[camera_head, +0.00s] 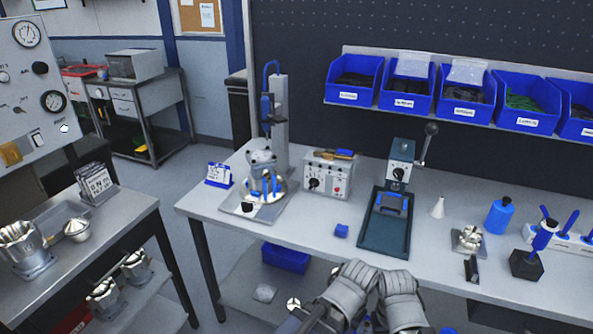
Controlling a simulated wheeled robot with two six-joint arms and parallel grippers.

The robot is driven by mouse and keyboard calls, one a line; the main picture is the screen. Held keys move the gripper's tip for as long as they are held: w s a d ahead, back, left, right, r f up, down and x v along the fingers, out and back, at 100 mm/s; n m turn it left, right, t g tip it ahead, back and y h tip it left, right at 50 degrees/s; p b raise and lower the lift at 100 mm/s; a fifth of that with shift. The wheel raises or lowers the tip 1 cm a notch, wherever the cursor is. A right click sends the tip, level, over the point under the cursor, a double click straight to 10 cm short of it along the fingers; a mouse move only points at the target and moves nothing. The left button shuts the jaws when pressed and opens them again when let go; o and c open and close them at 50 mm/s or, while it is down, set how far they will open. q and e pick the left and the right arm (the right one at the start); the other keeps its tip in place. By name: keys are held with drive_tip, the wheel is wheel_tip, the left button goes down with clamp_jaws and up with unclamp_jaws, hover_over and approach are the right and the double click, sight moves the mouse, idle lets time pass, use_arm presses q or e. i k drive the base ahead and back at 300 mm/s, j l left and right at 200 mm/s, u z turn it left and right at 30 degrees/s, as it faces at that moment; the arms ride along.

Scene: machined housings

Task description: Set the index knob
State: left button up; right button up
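A small black knob (247,207) shows at the front left of a round fixture (268,188) with blue upright pins, on the left part of the bench. A grey control box (327,175) to its right has a black dial knob (314,183) on its front face. I cannot tell which of these is the index knob, and their markings are too small to read. Two grey ribbed parts of my arms show at the bottom middle, in front of the bench edge. I can make out no gripper fingers there. No part of my arms touches either knob.
A column with a blue handle (272,110) stands behind the fixture. A lever press (400,175) stands right of the box. Blue bins (353,82) hang above. Bare bench (300,225) lies between fixture and block.

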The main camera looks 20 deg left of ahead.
sight(247, 206)
drive_tip(key=u, duration=0.95)
